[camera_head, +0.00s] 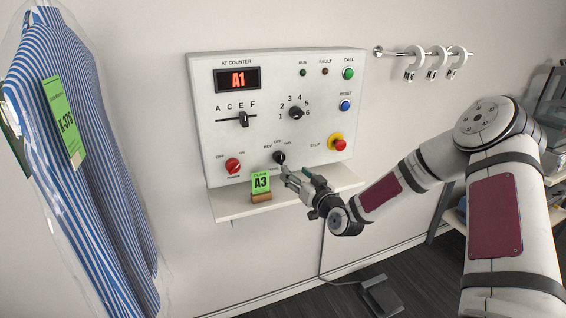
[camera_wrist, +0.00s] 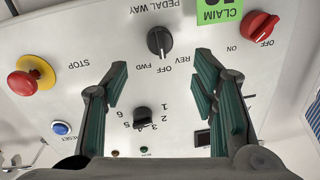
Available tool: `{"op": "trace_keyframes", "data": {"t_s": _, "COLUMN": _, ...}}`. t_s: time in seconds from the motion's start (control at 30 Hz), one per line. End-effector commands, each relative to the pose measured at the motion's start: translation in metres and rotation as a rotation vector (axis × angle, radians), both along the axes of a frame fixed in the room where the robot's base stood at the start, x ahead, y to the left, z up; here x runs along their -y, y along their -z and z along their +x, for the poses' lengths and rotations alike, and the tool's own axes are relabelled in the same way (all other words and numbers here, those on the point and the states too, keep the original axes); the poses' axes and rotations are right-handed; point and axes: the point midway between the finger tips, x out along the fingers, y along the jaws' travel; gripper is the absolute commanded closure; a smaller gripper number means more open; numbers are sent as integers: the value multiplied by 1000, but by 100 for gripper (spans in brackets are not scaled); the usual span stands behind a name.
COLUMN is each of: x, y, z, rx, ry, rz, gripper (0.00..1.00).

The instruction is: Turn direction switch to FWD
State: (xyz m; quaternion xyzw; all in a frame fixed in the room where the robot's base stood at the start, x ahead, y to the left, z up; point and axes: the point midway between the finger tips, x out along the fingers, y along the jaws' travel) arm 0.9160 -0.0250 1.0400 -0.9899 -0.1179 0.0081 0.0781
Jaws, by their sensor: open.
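The direction switch is a black knob (camera_head: 279,157) low on the white control panel, with REV, OFF and FWD labels around it. In the wrist view, upside down, the black knob (camera_wrist: 159,41) shows a white mark that appears to point at OFF. My gripper (camera_head: 287,173) is just below and in front of the knob in the head view. In the wrist view my gripper (camera_wrist: 161,72) is open and empty, with its fingers spread to either side of the knob's line. The knob looks beyond the fingertips; contact cannot be told.
A red power knob (camera_head: 233,166) is left of the switch, and a red stop button (camera_head: 339,144) on yellow is to the right. A striped bagged shirt (camera_head: 85,150) hangs at left.

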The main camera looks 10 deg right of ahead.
Motion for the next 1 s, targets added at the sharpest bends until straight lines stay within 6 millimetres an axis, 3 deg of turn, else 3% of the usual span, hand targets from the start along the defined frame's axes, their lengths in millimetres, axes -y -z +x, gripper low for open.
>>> {"op": "trace_keyframes", "data": {"t_s": 0.3, "x": -14, "y": 1, "z": 60, "rx": 0, "ry": 1, "rz": 1, "gripper": 47}}
{"op": "trace_keyframes", "data": {"t_s": 0.5, "x": -20, "y": 1, "z": 84, "rx": -1, "ry": 1, "rz": 2, "gripper": 47}}
{"op": "trace_keyframes", "data": {"t_s": 0.93, "x": -22, "y": 0, "z": 92, "rx": -2, "ry": 1, "rz": 0, "gripper": 47}}
{"op": "trace_keyframes", "data": {"t_s": 1.0, "x": -22, "y": 0, "z": 92, "rx": -2, "ry": 1, "rz": 0, "gripper": 63}}
